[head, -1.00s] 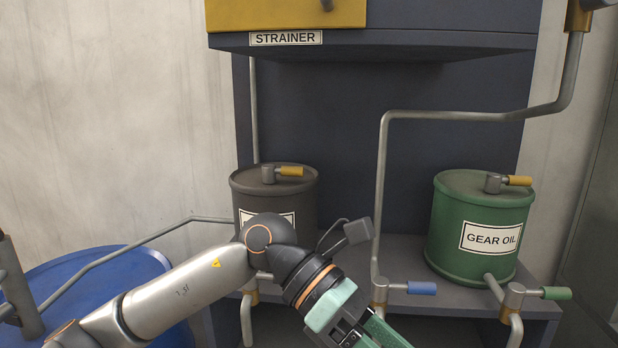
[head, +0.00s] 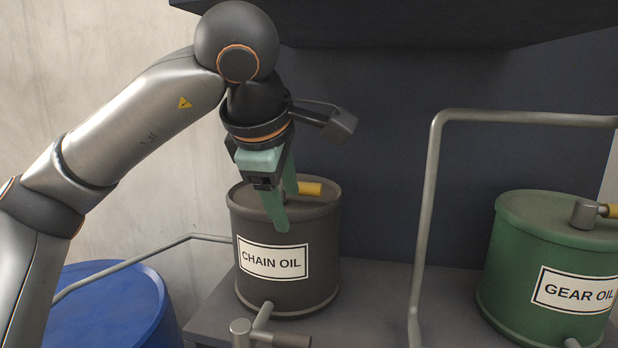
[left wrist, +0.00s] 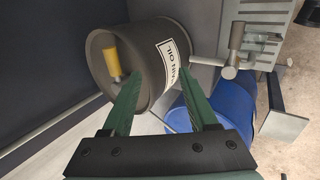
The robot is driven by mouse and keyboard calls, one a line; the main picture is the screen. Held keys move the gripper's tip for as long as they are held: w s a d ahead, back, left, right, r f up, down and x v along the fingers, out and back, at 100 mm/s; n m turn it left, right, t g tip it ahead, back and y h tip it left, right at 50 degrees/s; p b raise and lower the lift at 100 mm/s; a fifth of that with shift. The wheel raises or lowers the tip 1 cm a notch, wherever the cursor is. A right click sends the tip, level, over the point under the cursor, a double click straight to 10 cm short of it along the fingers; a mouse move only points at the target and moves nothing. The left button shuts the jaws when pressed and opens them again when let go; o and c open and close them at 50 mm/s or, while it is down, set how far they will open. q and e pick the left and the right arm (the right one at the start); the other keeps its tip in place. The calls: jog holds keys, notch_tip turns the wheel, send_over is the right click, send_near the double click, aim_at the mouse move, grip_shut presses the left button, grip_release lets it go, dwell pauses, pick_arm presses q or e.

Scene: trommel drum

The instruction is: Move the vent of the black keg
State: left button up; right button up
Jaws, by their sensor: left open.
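The black keg (head: 322,228), labelled CHAIN OIL, stands upright on a grey shelf. Its vent has a yellow handle (head: 310,188) on the lid, pointing right in the head view; the vent's base is hidden behind my gripper. The yellow handle also shows in the left wrist view (left wrist: 112,62), left of my fingers. My left gripper (head: 283,208) is open and empty, pointing down at the keg's lid from above. One finger overlaps the lid's front edge in the head view. I cannot tell whether it touches. My right gripper is not in view.
A tap with a dark handle (head: 292,341) sticks out low from the black keg. The green GEAR OIL keg (head: 545,250) with its own yellow vent handle stands at right. A grey pipe (head: 428,210) rises between the kegs. A blue drum (head: 110,305) is at lower left.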

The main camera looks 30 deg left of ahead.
aim_at(306, 185)
pick_arm(q)
jog(key=w, duration=0.3)
jog(key=w+a+p, duration=0.1)
jog(key=w, duration=0.2)
jog(key=w+a+p, duration=0.1)
jog(key=w, duration=0.2)
jog(key=shift+w+a, duration=0.2)
jog(key=shift+w, duration=0.05)
jog(key=shift+w+a+f, duration=0.1)
jog(key=shift+w, duration=0.25)
jog(key=shift+w+f, duration=0.2)
jog(key=shift+f, duration=0.25)
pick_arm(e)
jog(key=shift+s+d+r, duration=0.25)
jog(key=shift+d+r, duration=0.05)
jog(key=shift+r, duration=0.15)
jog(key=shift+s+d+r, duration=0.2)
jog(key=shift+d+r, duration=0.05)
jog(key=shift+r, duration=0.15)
pick_arm(q)
grip_shut()
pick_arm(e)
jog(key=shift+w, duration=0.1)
